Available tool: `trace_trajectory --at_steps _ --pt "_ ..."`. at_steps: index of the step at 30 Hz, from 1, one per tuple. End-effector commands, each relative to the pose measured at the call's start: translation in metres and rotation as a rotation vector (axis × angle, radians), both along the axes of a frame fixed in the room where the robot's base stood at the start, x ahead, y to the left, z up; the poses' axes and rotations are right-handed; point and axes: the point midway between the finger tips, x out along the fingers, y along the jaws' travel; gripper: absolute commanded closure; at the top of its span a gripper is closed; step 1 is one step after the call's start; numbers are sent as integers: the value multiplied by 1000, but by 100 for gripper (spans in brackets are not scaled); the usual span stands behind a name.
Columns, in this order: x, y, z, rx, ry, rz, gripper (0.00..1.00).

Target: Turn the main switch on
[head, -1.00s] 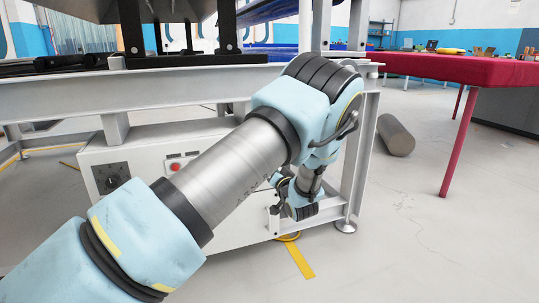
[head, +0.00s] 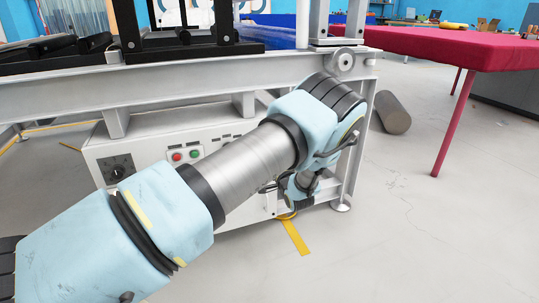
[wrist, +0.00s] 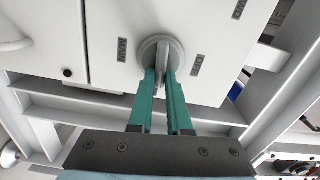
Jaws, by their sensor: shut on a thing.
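The main switch (wrist: 161,48) is a round grey rotary knob with a raised bar handle on a white cabinet face, seen in the wrist view. A label reading MAIN (wrist: 122,50) is beside it on the left; another small label (wrist: 197,65) is on its right, too small to read surely. My gripper (wrist: 161,74) has its two teal fingers closed around the handle, one on each side. The handle lies roughly in line with the fingers. In the head view my arm hides the knob, and the fingers cannot be made out.
The white control box (head: 150,150) has a black rotary dial (head: 117,170), a red button (head: 177,157) and a green button (head: 195,154). It sits under a grey machine frame (head: 160,84). A red-covered table (head: 440,44) and a grey cylinder (head: 392,112) are at right, with clear floor before them.

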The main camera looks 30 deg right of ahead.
Motion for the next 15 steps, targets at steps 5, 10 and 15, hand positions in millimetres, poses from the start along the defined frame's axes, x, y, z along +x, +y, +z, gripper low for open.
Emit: trace_trajectory --at_steps 5,10,15 --pt "0 0 -1 78 -9 -1 100" --pt "0 -1 -2 115 -13 -1 100" --pt "0 -1 -2 130 -15 -1 100"
